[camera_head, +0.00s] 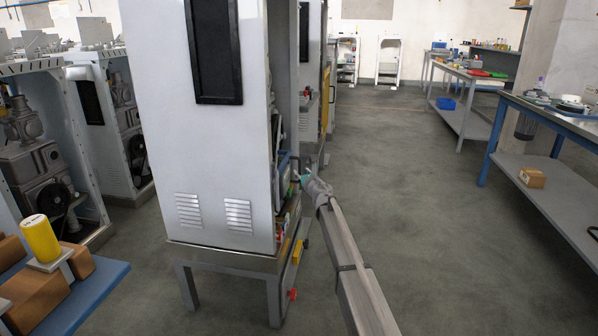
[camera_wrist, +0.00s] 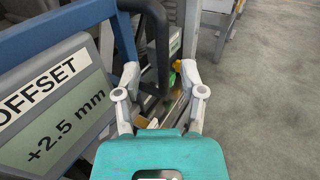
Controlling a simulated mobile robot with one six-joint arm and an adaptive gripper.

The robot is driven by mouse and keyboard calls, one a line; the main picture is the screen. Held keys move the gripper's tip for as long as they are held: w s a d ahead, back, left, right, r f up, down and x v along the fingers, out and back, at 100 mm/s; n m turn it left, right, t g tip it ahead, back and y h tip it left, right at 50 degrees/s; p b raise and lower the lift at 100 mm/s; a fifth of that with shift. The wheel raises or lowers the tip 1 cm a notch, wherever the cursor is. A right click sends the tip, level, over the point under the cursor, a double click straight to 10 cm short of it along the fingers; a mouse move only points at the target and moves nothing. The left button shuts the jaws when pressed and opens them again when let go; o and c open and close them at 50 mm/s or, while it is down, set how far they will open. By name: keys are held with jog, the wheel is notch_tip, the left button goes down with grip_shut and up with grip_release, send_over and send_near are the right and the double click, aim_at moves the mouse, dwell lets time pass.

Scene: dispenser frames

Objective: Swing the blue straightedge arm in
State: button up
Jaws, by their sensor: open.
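My gripper (camera_head: 304,179) is at the open side of the tall white cabinet in the head view. In the wrist view my gripper (camera_wrist: 164,84) is open, its two pale fingers spread apart with nothing clearly held. A dark upright bar with a bent top (camera_wrist: 162,45) shows beyond and between the fingertips; I cannot tell if they touch it. A blue bar (camera_wrist: 65,28) runs across the upper left, above the display; it may be the straightedge arm, but I cannot tell. A blue part (camera_head: 282,165) shows at the cabinet opening beside my gripper in the head view.
A display reading "OFFSET +2.5 mm" (camera_wrist: 58,98) stands close left of my gripper. The white cabinet (camera_head: 215,150) hides most of its inside. Open floor (camera_head: 420,200) lies to the right, before a blue-legged workbench (camera_head: 550,115).

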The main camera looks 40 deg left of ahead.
jog(key=v, duration=0.8)
jog(key=shift+s+d, duration=0.15)
jog(key=shift+s, duration=0.2)
